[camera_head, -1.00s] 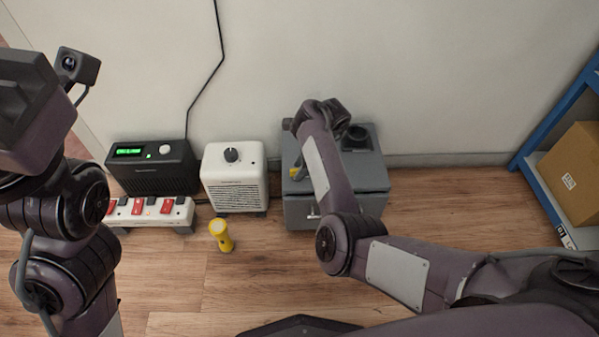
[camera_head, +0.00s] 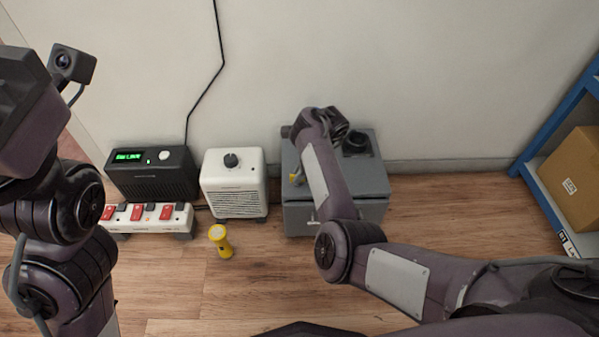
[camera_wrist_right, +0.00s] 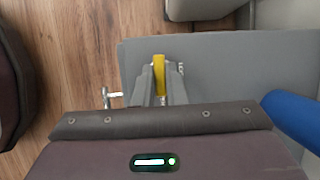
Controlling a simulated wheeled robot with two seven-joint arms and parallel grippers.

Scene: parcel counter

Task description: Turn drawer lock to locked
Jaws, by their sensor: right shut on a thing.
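The grey drawer cabinet (camera_head: 372,178) stands against the wall, with its drawer front facing me. A small yellow lock key or knob (camera_head: 293,180) shows at the left part of its top. In the right wrist view the yellow piece (camera_wrist_right: 159,62) stands between the two fingers of my right gripper (camera_wrist_right: 160,76), which is shut on it. In the head view my right forearm hides most of this gripper. The lock's markings cannot be read. A metal drawer handle (camera_wrist_right: 108,97) sticks out from the cabinet front. My left arm is raised at the left; its fingertips are out of view.
Left of the cabinet are a white heater-like box (camera_head: 234,183), a black box with a green display (camera_head: 150,174) and a power strip (camera_head: 147,219). A blue shelf (camera_head: 555,120) holds a carton (camera_head: 575,180) at right.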

